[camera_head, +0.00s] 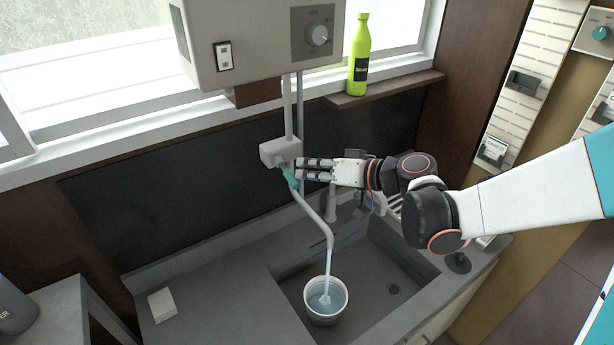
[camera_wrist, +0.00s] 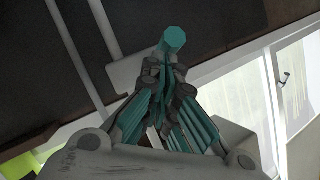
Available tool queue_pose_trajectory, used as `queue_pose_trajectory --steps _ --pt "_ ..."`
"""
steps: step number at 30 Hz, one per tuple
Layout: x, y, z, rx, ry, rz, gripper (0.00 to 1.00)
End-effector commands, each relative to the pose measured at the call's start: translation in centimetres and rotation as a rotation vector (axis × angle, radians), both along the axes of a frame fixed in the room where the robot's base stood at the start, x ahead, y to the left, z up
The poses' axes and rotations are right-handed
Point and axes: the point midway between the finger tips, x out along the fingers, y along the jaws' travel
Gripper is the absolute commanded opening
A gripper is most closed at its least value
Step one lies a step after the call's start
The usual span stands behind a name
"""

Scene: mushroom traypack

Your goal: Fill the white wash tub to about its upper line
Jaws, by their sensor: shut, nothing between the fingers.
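The white wash tub (camera_head: 342,310) stands upright in the sink basin with water in it. A stream of water (camera_head: 328,268) runs from the grey spout (camera_head: 318,222) down into the tub. The teal tap handle (camera_head: 291,178) sits on the valve body under the wall heater; its teal end also shows in the wrist view (camera_wrist: 175,38). My gripper (camera_head: 297,170) is shut, with its fingertips right at the handle and nothing held between them. In the wrist view my gripper (camera_wrist: 170,75) points at the handle. The tub's line cannot be made out.
The sink (camera_head: 425,268) surrounds the tub, with its drain to the right. The heater box (camera_head: 262,45) hangs above the valve. A green bottle (camera_head: 359,62) stands on the wooden ledge (camera_head: 390,90). A white block (camera_head: 162,305) lies on the left counter.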

Motion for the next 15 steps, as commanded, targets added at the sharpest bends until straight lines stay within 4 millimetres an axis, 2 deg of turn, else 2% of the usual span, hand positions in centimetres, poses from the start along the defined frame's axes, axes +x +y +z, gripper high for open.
queue_pose_trajectory --steps 1,3,15 --pt "-0.06 -0.05 -0.99 0.018 -0.022 0.000 0.00" --pt "-0.09 -0.08 -1.20 0.041 -0.054 -0.002 0.00" --pt "-0.11 -0.06 -1.11 0.062 -0.083 0.000 0.00"
